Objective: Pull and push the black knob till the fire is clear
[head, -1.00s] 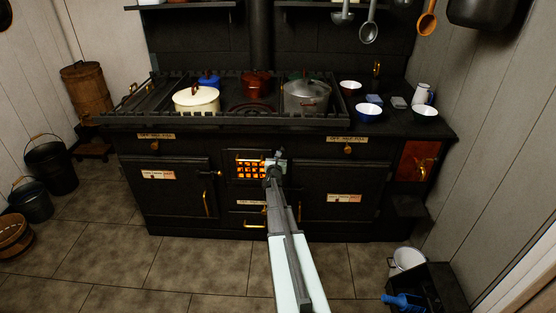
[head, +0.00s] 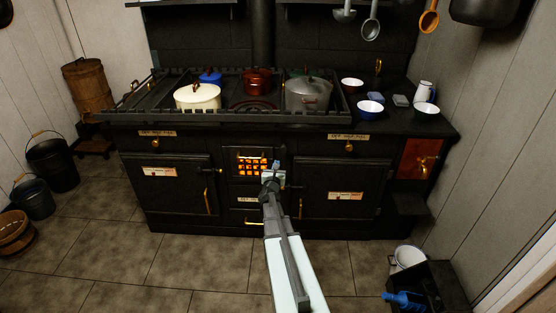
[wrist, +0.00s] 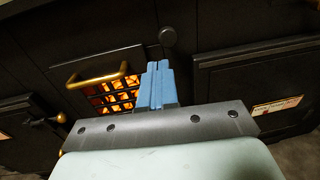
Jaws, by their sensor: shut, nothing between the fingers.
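The black knob (wrist: 168,37) is a small dark round knob on the stove front, just above and right of the fire grate in the wrist view. In the head view my arm and the dark stove make it hard to pick out. The fire glows orange behind the barred grate (head: 250,166), which also shows in the wrist view (wrist: 110,94). My gripper (head: 277,164) is in front of the stove, at the grate's right side. In the wrist view its blue fingers (wrist: 158,66) are shut and empty, pointing just below the knob; contact is not visible.
A brass handle (wrist: 103,76) crosses the grate's top in the wrist view, close left of my fingers. Black oven doors (head: 168,186) flank the firebox. Pots, including a cream one (head: 197,97), stand on the stove (head: 420,124). The tiled floor in front is mostly clear.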

